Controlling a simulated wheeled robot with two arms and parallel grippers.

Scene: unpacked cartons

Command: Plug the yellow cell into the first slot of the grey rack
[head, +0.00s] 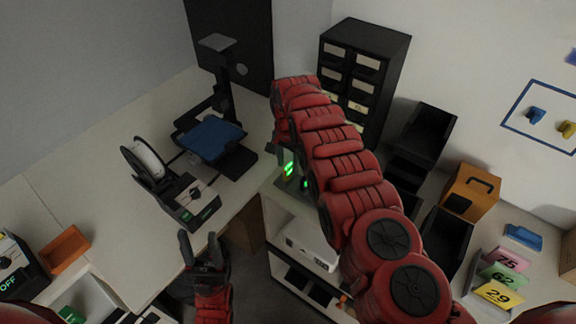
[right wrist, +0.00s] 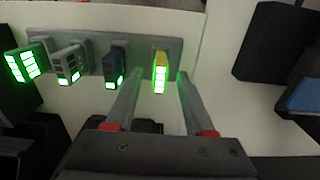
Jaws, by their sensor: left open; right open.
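The yellow cell (right wrist: 161,58) stands at the right end of the grey rack (right wrist: 138,48) in the right wrist view, its front bars lit green. My right gripper (right wrist: 159,76) is open, with one fingertip on each side of the yellow cell and gaps showing. Several other cells sit to its left: a dark blue one (right wrist: 115,66), a grey one (right wrist: 70,64) and a dark one (right wrist: 28,62) with many green bars. In the head view my right arm hides most of the rack. My left gripper (head: 203,248) is open and empty at the lower left.
A 3D printer (head: 212,140) and a spool unit (head: 178,190) stand on the left bench. A black drawer cabinet (head: 360,75), dark bins (head: 428,135) and an orange box (head: 470,190) are behind and right of my right arm. Number cards (head: 497,293) lie at the lower right.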

